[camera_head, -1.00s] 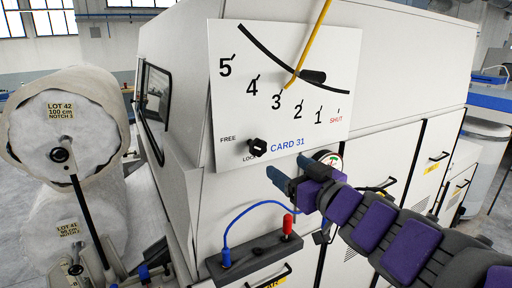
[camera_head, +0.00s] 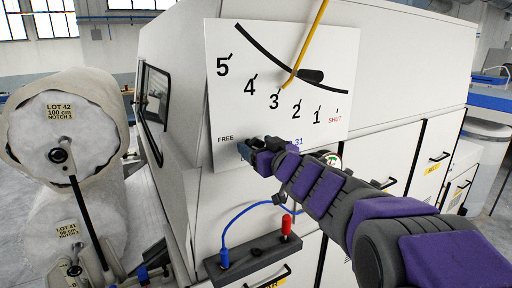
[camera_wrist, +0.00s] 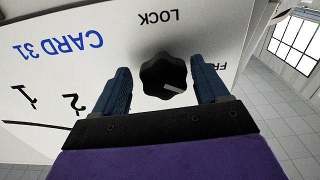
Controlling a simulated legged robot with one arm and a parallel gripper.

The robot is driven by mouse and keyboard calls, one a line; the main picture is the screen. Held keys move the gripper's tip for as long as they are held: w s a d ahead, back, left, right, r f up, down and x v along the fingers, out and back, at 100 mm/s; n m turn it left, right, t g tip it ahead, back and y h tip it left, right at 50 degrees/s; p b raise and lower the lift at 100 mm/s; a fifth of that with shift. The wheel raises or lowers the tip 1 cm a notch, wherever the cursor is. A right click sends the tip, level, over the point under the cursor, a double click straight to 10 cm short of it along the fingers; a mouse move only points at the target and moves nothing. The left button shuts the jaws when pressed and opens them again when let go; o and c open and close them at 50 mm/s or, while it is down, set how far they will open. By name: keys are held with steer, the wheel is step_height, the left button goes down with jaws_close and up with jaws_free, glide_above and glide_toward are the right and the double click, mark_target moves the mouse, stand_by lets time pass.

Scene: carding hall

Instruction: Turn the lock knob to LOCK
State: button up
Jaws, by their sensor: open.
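The black lobed lock knob (camera_wrist: 164,76) sits on the white CARD 31 panel and shows between my two fingers in the wrist view. A pale mark on the knob lies on its side toward the FREE label, away from the LOCK label (camera_wrist: 158,17). My gripper (camera_wrist: 163,90) is open, with one blue finger on each side of the knob. Gaps show between the knob and both fingers; I cannot tell any contact. In the head view my gripper (camera_head: 254,150) covers the knob and the LOCK label, while the FREE label (camera_head: 225,139) stays visible.
The panel (camera_head: 224,105) carries a 5-to-SHUT scale with a yellow pointer (camera_head: 308,40) and a black handle. Below is a dark block (camera_head: 260,257) with a blue cable (camera_head: 229,228) and a red plug (camera_head: 287,225). Large fibre rolls (camera_head: 27,125) stand at the left.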

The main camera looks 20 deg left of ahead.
steer(key=shift+a, duration=0.3)
steer(key=shift+a, duration=0.15)
steer(key=shift+a+f, duration=0.1)
steer(key=shift+a, duration=0.2)
steer(key=c, duration=0.3)
steer(key=shift+w+d, duration=0.15)
steer(key=shift+d, duration=0.05)
steer(key=c, duration=0.8)
